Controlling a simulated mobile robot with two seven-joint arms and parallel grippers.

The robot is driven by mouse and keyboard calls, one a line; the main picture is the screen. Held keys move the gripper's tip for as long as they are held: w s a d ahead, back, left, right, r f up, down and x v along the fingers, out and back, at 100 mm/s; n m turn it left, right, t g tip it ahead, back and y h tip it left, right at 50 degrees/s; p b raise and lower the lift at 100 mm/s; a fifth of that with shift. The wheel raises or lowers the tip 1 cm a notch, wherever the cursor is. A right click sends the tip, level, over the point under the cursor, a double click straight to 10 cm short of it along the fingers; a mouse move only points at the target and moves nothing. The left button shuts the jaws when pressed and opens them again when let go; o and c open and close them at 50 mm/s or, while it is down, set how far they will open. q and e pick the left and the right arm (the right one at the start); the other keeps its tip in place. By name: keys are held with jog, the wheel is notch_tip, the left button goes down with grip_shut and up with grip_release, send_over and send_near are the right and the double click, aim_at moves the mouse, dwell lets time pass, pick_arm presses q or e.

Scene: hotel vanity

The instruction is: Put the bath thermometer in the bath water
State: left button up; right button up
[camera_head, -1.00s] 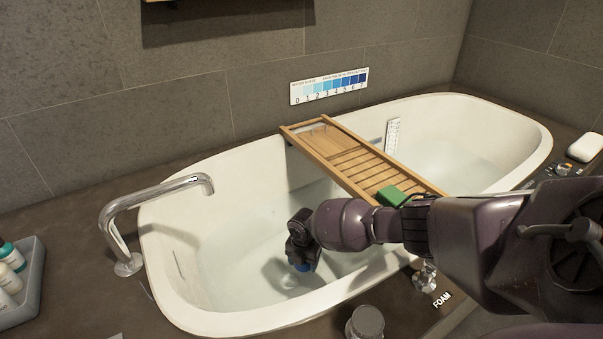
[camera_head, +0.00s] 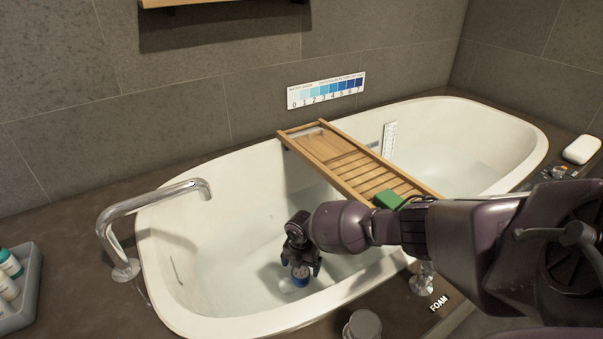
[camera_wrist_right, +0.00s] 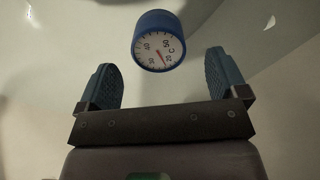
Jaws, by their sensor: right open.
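The bath thermometer (camera_wrist_right: 158,41) is a short blue cylinder with a white dial, red needle and numbers. It lies in the water in the bathtub (camera_head: 160,225), just beyond my right gripper. In the head view the blue thermometer (camera_head: 300,275) shows directly under the fingers. My right gripper (camera_head: 302,268) reaches down inside the tub and is open. In the right wrist view its two blue-padded fingers (camera_wrist_right: 163,80) stand wide apart, with the thermometer apart from both. The bath water (camera_head: 235,265) is clear and pale. My left gripper is not in view.
A wooden bath tray (camera_head: 350,165) spans the tub with a green block (camera_head: 389,199) on it. A chrome faucet (camera_head: 150,205) arches over the left rim. A grey caddy with bottles (camera_head: 12,290), a soap bar (camera_head: 582,149) and a round knob (camera_head: 363,325) lie around the tub.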

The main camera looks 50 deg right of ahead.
pick_arm(q)
jog(key=p, duration=0.1)
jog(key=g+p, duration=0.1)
jog(key=p, duration=0.1)
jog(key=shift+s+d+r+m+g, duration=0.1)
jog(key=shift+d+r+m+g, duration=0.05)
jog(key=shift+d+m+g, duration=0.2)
pick_arm(e)
notch_tip(320, 180, up, 10)
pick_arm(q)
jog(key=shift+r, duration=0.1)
pick_arm(e)
jog(key=shift+w, duration=0.1)
dwell(0.4)
